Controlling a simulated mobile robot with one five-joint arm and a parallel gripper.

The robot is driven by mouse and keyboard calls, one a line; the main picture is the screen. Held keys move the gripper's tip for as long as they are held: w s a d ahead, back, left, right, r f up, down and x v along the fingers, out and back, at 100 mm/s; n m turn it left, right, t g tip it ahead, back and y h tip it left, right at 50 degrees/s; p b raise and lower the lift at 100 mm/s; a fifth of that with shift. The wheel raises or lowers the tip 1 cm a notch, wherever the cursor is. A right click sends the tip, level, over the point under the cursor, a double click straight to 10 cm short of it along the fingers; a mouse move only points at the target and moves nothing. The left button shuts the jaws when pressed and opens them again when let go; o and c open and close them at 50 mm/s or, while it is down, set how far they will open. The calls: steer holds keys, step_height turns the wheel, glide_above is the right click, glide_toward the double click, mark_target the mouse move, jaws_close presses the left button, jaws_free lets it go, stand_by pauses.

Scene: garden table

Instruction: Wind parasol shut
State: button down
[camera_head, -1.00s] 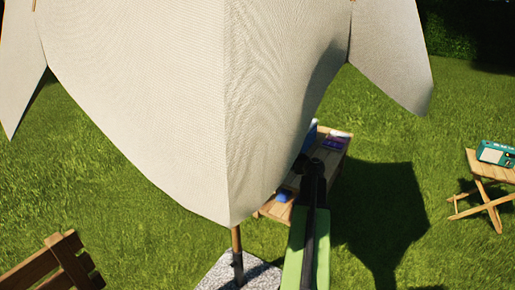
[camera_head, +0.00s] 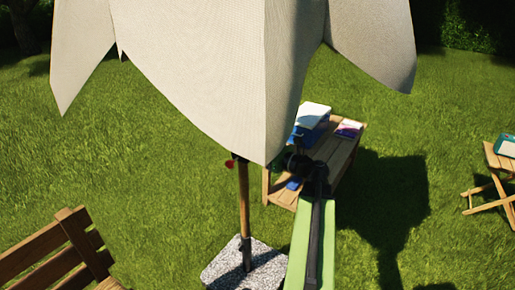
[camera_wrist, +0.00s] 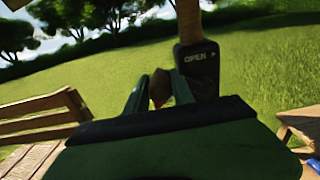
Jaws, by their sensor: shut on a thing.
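The cream parasol canopy (camera_head: 240,70) hangs in steep, drooping panels around its wooden pole (camera_head: 244,200), partly folded. In the wrist view, a dark crank housing (camera_wrist: 196,72) marked "OPEN" with an arrow sits on the pole (camera_wrist: 188,20). My gripper (camera_wrist: 158,90) is shut on a red crank knob (camera_wrist: 158,78), which lies between its green fingers just left of the housing. The red knob also shows in the head view (camera_head: 229,163), just left of the pole. The canopy's lower tip hides the housing and part of my gripper there.
A stone base (camera_head: 222,270) holds the pole. A wooden bench (camera_head: 40,255) stands at the lower left. A wooden table (camera_head: 345,150) with a blue box (camera_head: 309,132) is behind my arm. A folding table (camera_head: 490,203) with a radio (camera_head: 507,147) stands at the right. Open grass lies between.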

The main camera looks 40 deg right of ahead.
steer(key=w+d+f+b, duration=0.1)
steer(key=d+f+b, duration=0.6)
steer(key=f+b, duration=0.5)
steer(key=shift+w+d+f, duration=0.2)
steer(key=shift+w+f, duration=0.2)
steer(key=c, duration=1.1)
jaws_free()
steer(key=shift+f, duration=0.15)
steer(key=shift+o, duration=0.5)
